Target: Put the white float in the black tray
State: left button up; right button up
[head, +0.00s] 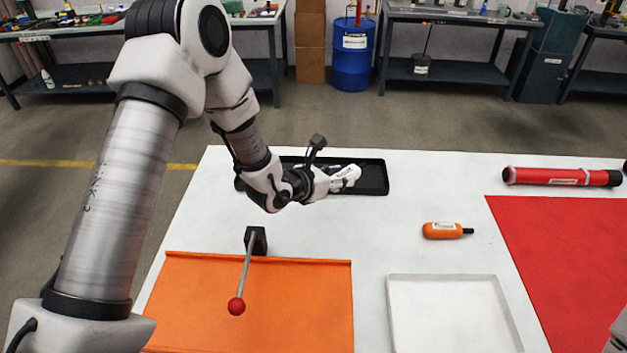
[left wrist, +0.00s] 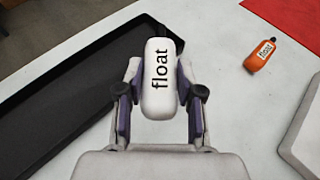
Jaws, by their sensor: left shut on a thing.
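The white float (left wrist: 157,65), lettered "float", is held between the two fingers of my left gripper (left wrist: 160,95) in the left wrist view. In the head view the float (head: 346,174) and my left gripper (head: 334,180) overlap the right part of the black tray (head: 375,184), hiding some of it. In the left wrist view the tray (left wrist: 70,85) lies to the left of the float, with white table showing under and around the float. The float's height above the table is hard to tell. My right gripper is out of view.
An orange float (head: 440,231) lies on the table at right of centre. A white tray (head: 450,315) is at the front. A red tube (head: 560,177) lies by a red mat (head: 570,250). A red-knobbed lever (head: 237,306) stands over an orange mat (head: 300,300).

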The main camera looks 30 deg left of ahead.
pick_arm(q)
jog(key=f+b, duration=0.3)
jog(key=shift+s+f, duration=0.25)
jog(key=shift+f, duration=0.05)
jog(key=w+a+p, duration=0.1)
jog(key=a, duration=0.4)
jog(key=w+a+f+p, duration=0.1)
jog(key=w+a, duration=0.1)
jog(key=a, duration=0.3)
jog(key=w+a+p, duration=0.1)
jog(key=a+p, duration=0.1)
jog(key=a, duration=0.3)
jog(key=shift+w+a+f, duration=0.1)
jog(key=shift+w+f, duration=0.05)
jog(key=shift+w, duration=0.1)
jog(key=shift+a+f, duration=0.2)
jog(key=shift+f, duration=0.15)
notch_tip(320, 180, down, 2)
jog(key=shift+f+p, duration=0.25)
jog(key=shift+p, duration=0.2)
jog(key=shift+w+f, duration=0.1)
jog(key=shift+f, duration=0.2)
jog(key=shift+f+b, duration=0.15)
jog(key=shift+b, duration=0.2)
jog(key=o, duration=0.9)
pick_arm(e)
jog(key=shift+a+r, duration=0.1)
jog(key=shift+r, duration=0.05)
